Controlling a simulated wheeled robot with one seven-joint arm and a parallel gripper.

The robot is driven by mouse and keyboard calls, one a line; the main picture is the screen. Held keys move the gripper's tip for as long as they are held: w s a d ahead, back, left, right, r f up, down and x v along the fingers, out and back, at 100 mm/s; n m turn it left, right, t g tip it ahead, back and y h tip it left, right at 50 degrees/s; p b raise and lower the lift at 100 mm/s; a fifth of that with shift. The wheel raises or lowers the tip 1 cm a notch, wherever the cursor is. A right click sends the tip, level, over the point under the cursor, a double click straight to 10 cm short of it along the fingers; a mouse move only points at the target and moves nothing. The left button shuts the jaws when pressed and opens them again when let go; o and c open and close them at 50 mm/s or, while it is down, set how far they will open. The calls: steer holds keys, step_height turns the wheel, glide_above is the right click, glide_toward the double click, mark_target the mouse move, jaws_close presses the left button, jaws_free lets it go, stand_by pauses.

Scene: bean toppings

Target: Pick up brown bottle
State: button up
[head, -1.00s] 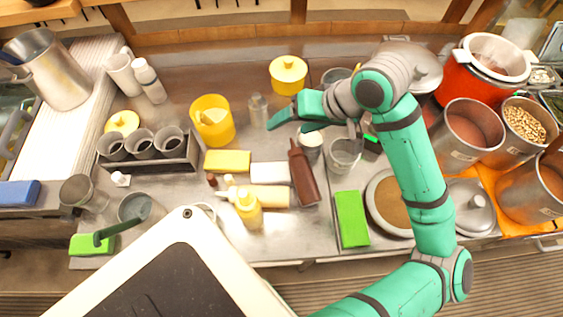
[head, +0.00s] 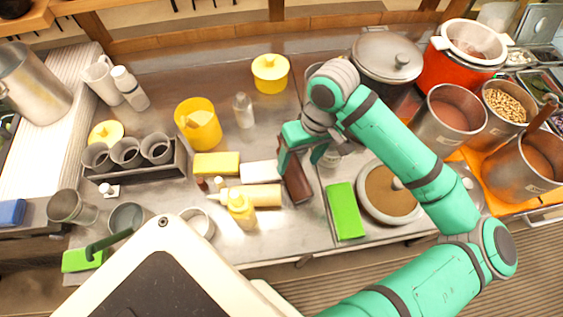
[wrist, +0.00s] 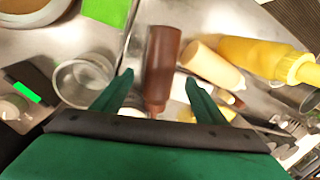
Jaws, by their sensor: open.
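The brown bottle (head: 295,184) lies on the metal counter, with its upper part hidden by my gripper in the head view. In the wrist view the brown bottle (wrist: 161,62) lies between the two green fingers, its narrow end toward my palm. My gripper (head: 301,160) is open over the bottle. In the wrist view my gripper (wrist: 157,82) has one finger on each side of the bottle with gaps showing. I cannot tell how far above the counter the fingertips are.
A green block (head: 345,211) lies to the right of the bottle. A cream bottle (head: 254,196) and a yellow bottle (head: 242,211) are to its left. A clear cup (wrist: 82,80) sits beside one finger.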

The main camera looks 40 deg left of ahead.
mark_target(297, 169)
steer(key=shift+s+f, duration=0.2)
steer(key=shift+f, duration=1)
steer(key=shift+s+f, duration=0.2)
steer(key=shift+f, duration=0.95)
steer(key=c, duration=0.8)
steer(key=shift+c, duration=0.2)
steer(key=shift+o, duration=0.2)
steer(key=shift+r, duration=0.1)
